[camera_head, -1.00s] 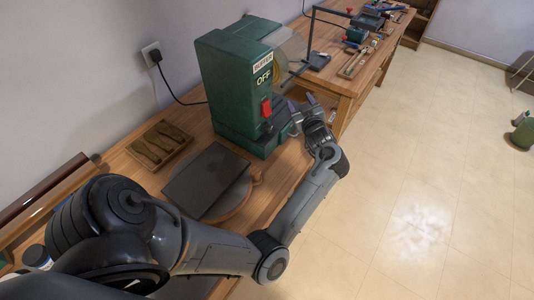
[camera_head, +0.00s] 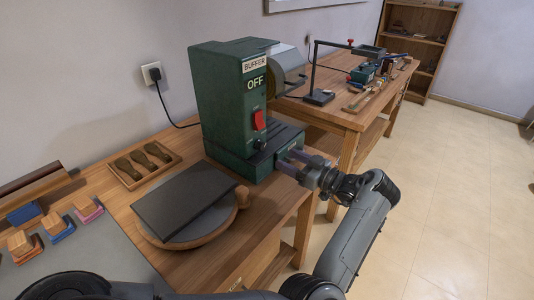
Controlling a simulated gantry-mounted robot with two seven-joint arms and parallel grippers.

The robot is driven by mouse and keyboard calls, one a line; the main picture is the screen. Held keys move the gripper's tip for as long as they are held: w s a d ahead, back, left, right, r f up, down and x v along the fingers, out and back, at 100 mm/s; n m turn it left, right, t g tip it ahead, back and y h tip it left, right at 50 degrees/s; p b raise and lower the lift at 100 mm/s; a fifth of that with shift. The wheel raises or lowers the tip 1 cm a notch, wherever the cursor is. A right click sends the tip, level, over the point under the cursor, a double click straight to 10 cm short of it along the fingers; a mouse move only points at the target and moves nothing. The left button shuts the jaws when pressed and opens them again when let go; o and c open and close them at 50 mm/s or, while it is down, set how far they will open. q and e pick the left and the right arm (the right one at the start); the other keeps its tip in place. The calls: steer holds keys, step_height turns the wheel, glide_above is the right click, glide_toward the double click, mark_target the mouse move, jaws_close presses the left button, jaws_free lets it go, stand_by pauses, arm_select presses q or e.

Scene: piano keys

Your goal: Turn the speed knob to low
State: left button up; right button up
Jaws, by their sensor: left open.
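The green buffer machine (camera_head: 225,100) stands on the wooden bench, with an "OFF" label and a red switch (camera_head: 259,120) on its front. A small dark knob (camera_head: 261,144) shows below the switch. I cannot read its setting, nor tell for sure that it is the speed knob. My left gripper (camera_head: 284,161) is open, its fingers pointing left toward the machine's green base, to the lower right of the dark knob. The fingers partly cover the base front. I cannot tell whether they touch it. My right gripper is not in view.
A dark slab (camera_head: 185,198) lies on a round wooden board in front of the machine. A wooden tray (camera_head: 145,164) with brushes and several coloured blocks lie left. A second bench (camera_head: 345,115) with tools stands behind. Open floor is at the right.

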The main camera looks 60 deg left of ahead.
mark_target(264, 148)
arm_select(q)
steer(key=b+x, duration=0.1)
steer(key=x, duration=0.7)
steer(key=shift+s+a, duration=0.15)
steer(key=shift+a, duration=0.2)
steer(key=c, duration=1)
steer(key=shift+c, duration=0.2)
